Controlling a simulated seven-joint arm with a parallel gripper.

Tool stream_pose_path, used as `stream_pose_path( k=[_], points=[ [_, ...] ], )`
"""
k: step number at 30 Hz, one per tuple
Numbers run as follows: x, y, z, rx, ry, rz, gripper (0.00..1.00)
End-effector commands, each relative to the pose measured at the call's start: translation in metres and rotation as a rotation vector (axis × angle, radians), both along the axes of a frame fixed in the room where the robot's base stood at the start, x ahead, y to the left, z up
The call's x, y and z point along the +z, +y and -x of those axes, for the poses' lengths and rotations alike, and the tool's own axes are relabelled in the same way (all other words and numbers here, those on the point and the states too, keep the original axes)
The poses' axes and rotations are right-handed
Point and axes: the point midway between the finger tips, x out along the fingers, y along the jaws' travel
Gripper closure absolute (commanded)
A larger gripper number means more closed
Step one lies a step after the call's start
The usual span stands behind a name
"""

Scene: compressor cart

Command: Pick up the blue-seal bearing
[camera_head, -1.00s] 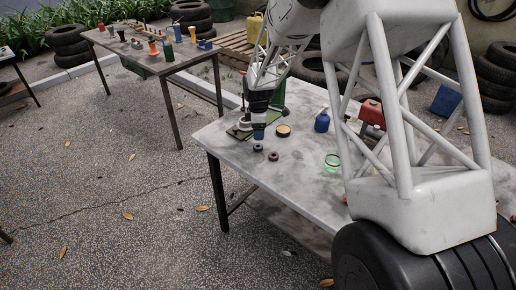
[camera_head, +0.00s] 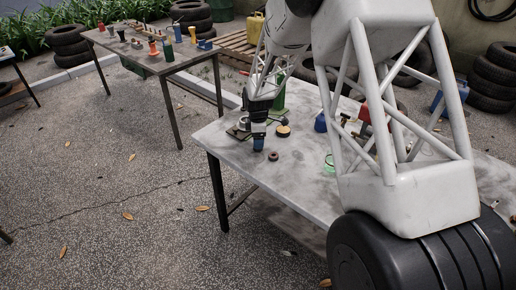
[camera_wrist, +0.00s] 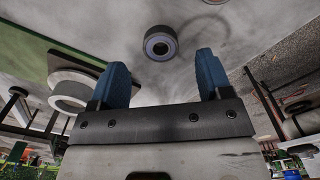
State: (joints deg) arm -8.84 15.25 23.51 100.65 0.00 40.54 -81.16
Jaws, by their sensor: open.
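A small dark ring-shaped bearing with a blue-grey face (camera_wrist: 160,43) shows in the wrist view, lying on the grey table just beyond the gap between my fingertips. My gripper (camera_wrist: 158,72) is open, with its two blue fingertips apart and nothing between them. In the head view my gripper (camera_head: 259,146) points down low over the near left part of the table and hides what lies directly behind it. One dark bearing with a brownish face (camera_head: 273,156) lies just right of the gripper there; its seal colour is hard to tell at this size.
The table (camera_head: 232,165) has its left edge close to my gripper. A pale metal ring (camera_wrist: 72,92) sits left in the wrist view. A round tan-topped piece (camera_head: 283,131), a blue container (camera_head: 320,122) and a green glassy ring (camera_head: 329,161) stand to the right. The near tabletop is mostly bare.

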Motion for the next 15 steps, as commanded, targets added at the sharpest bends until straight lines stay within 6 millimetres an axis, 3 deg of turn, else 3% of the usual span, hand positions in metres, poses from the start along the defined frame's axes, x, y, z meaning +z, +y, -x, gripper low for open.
stream_pose_path(
  k=[7, 15],
  points=[
    [-0.029, 0.000, 0.001, 0.000, 0.002, 0.000, 0.28],
    [-0.037, 0.000, 0.000, 0.000, 0.000, 0.000, 0.28]
  ],
)
